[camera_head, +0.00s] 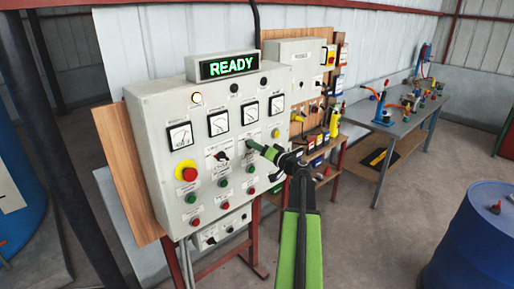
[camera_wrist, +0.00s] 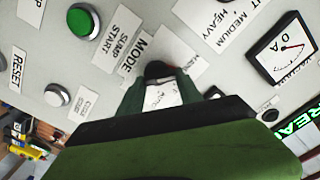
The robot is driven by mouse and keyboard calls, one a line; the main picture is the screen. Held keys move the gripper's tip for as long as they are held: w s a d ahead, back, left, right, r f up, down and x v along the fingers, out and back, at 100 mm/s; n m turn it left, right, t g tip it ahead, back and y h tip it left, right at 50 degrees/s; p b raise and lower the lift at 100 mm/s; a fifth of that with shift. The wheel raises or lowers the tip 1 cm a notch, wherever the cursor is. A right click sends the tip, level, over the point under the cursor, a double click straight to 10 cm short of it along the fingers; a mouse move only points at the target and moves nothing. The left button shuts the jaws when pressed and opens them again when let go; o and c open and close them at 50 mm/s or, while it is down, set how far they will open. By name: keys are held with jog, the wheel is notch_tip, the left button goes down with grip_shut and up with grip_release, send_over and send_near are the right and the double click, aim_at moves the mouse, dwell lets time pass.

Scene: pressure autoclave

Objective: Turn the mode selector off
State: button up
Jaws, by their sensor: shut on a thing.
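The mode selector is a black knob (camera_wrist: 155,69) on the pale grey control panel (camera_head: 150,115), beside a label reading MODE (camera_wrist: 138,50) in the wrist view. My green gripper (camera_head: 253,145) reaches the right part of the panel in the head view and hides the knob there. In the wrist view my gripper (camera_wrist: 158,78) has its two dark green fingers on either side of the knob, shut on it. The knob's pointer direction is hidden between the fingers.
A lit READY display (camera_head: 229,65) tops the panel. A red emergency button (camera_head: 188,173), green and red buttons and several dials surround my gripper. Another black selector (camera_head: 221,156) is to its left. A grey workbench (camera_head: 410,125) and blue drum (camera_head: 475,240) stand to the right.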

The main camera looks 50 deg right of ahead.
jog(key=shift+m, duration=0.4)
jog(key=shift+d+f+m, duration=0.1)
jog(key=shift+d+m, duration=0.05)
jog(key=shift+m, duration=2.1)
jog(key=shift+d+f+m, duration=0.1)
jog(key=shift+m, duration=2.15)
jog(key=o, duration=1.4)
jog(key=shift+r, duration=0.1)
jog(key=s, duration=0.5)
jog(key=s+a, duration=0.1)
jog(key=s, duration=1.1)
jog(key=shift+s+a, duration=0.15)
jog(key=shift+s, duration=0.1)
